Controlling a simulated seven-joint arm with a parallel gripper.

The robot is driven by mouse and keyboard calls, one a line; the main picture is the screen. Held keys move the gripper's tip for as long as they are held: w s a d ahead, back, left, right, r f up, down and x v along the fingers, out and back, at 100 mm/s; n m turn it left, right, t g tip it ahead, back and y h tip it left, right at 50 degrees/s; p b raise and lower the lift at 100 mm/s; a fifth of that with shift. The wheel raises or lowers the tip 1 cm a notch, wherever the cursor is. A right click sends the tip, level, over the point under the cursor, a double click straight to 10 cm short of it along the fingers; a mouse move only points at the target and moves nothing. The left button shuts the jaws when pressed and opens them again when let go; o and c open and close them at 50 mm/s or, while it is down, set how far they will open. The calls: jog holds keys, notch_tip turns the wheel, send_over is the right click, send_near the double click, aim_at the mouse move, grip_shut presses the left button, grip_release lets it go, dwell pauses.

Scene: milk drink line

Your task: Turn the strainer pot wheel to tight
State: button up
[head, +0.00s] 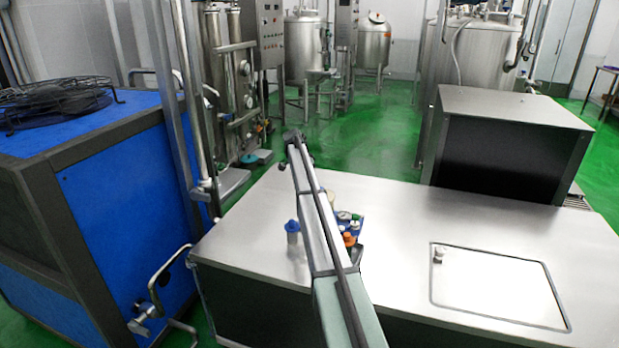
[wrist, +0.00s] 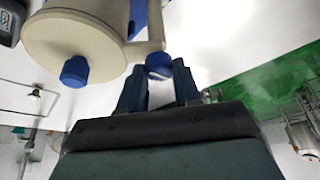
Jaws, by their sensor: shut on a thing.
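In the wrist view, a large cream round body (wrist: 75,40) with a blue knob (wrist: 75,71) on its face fills the upper left. A cream arm runs from its side to a blue-ended handle (wrist: 159,66). My gripper (wrist: 159,74) is shut on this handle, with a dark blue finger on either side of it. I cannot tell which part is the strainer pot wheel, and no tight mark is readable. In the head view, my arm stretches away over the steel bench and my fingers cannot be made out.
On the steel bench (head: 400,225), a blue-capped clear container (head: 292,233) stands left of my arm. A blue tray (head: 361,224) with several small items sits close on its right. A dark-fronted steel box (head: 505,145) stands at the back right. A blue machine (head: 125,200) stands at the left.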

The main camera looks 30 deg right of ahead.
jog(key=shift+w+m+g, duration=0.1)
jog(key=shift+m+g, duration=0.3)
jog(key=shift+m, duration=0.6)
jog(key=o, duration=1.1)
jog(key=shift+c, duration=0.2)
jog(key=shift+r, duration=0.1)
jog(key=v, duration=1.3)
jog(key=shift+r, duration=0.3)
jog(key=shift+a, duration=0.1)
